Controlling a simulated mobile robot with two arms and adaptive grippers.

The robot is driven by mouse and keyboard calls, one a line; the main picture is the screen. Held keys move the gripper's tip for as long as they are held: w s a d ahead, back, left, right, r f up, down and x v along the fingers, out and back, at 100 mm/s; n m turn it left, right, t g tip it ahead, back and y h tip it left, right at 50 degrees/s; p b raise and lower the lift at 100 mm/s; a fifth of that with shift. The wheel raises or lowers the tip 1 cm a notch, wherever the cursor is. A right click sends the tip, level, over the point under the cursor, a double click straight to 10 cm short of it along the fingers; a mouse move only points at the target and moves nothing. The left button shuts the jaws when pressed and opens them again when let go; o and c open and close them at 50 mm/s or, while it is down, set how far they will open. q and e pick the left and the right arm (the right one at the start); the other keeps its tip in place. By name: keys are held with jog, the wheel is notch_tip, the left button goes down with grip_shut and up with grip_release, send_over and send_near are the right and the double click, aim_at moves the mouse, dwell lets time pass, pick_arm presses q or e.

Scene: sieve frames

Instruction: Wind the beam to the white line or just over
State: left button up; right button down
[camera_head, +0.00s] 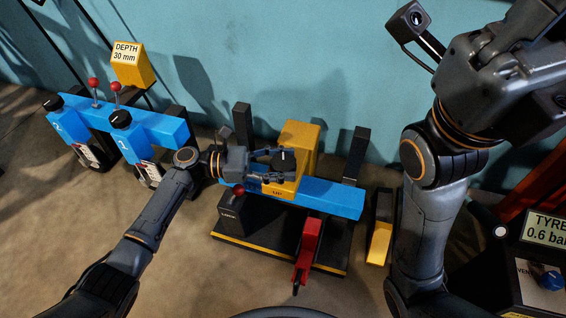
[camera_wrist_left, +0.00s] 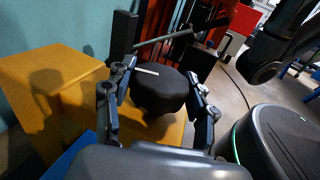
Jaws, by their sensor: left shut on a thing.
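The blue beam (camera_head: 335,197) lies across a dark stand with two black uprights in the head view. A yellow block marked UP (camera_head: 275,191) sits on the beam and carries a black knob (camera_head: 284,158). My left gripper (camera_head: 282,165) has its fingers on either side of this knob and is shut on it. In the left wrist view the knob (camera_wrist_left: 160,95) sits between the fingers, with a pale pointer mark on its top. I cannot make out the white line on the stand. My right arm (camera_head: 440,190) rises at the right; its fingers are out of the picture.
A dark box with a red-knobbed lever (camera_head: 232,205) stands in front of the beam, beside a red lever (camera_head: 308,243). Another blue beam assembly (camera_head: 160,126) stands at the left near a yellow DEPTH 30 mm sign (camera_head: 131,62). A tyre gauge panel (camera_head: 545,230) is at the right.

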pick_arm(q)
jog(key=o, duration=1.2)
jog(key=a, duration=1.2)
